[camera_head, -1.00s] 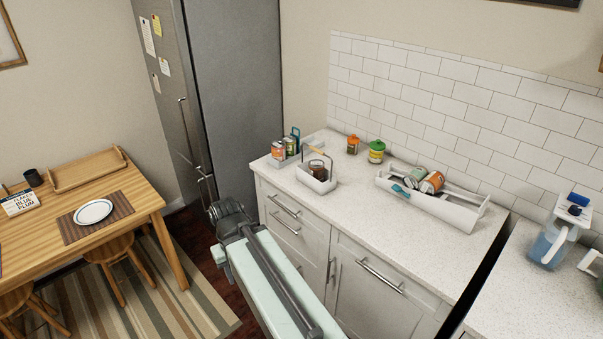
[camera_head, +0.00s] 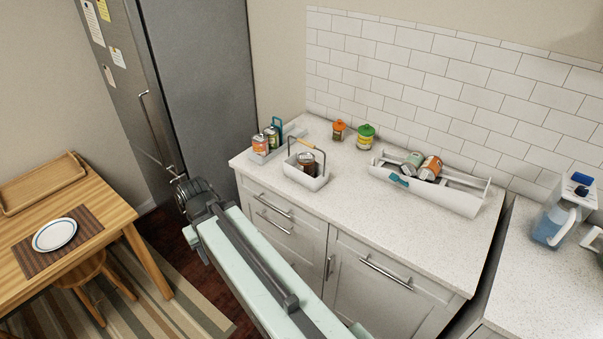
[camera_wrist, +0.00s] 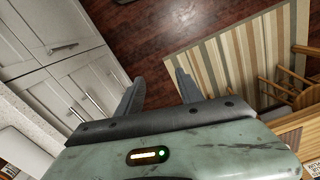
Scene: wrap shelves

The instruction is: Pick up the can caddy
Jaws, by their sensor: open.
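A white caddy (camera_head: 318,183) with an arched wire frame and wooden grip stands upright on the counter, with a dark-sided can (camera_head: 306,164) inside. To its left, a low light-grey tray (camera_head: 259,158) holds cans and a teal-handled item. Which of these the task calls the can caddy is not certain; the wooden-gripped one looks most like it. My gripper (camera_wrist: 159,88) is open and empty in the wrist view, its two fingers apart above the floor. No caddy shows there. In the head view my arm reaches left of the counter front, apart from the caddy; the fingertips are hidden.
A long white tray (camera_head: 452,201) with tipped cans lies on the right of the counter (camera_head: 385,235). Orange-lidded (camera_head: 338,131) and green-lidded (camera_head: 364,137) jars stand behind. A tall fridge (camera_head: 205,90) is left, a wooden table (camera_head: 95,205) farther left. Counter front is clear.

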